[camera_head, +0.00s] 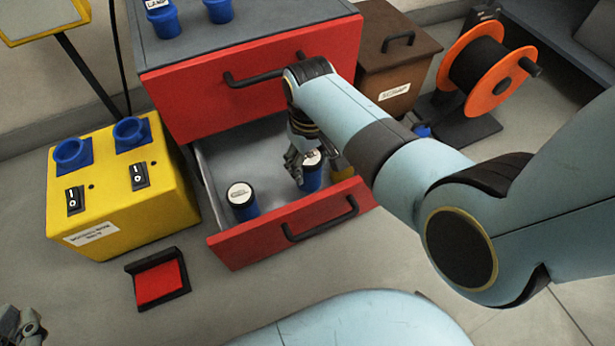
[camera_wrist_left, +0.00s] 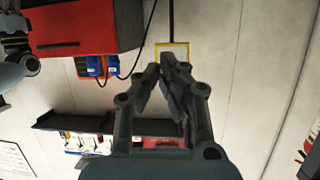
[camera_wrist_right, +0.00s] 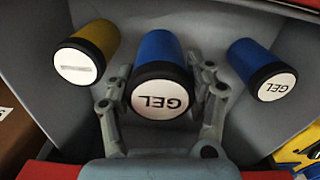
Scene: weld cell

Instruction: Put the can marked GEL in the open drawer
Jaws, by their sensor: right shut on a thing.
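The blue can marked GEL (camera_wrist_right: 163,88), with a black rim and white label, is between the fingers of my right gripper (camera_wrist_right: 163,92), which is shut on it. In the head view this can (camera_head: 311,176) is inside the open red-fronted drawer (camera_head: 262,232), toward its right side. I cannot tell whether its base touches the drawer floor. A second blue can (camera_head: 243,204), whose label also appears to read GEL in the right wrist view (camera_wrist_right: 262,70), stands at the drawer's left. My left gripper (camera_wrist_left: 165,68) looks shut and empty, at the head view's lower left corner (camera_head: 22,326).
A yellow can (camera_wrist_right: 86,52) is beside the held can in the drawer. A yellow switch box (camera_head: 115,190) stands left of the cabinet, and a red pad (camera_head: 158,282) lies before it. A brown box (camera_head: 400,70) and orange reel (camera_head: 480,65) stand at right.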

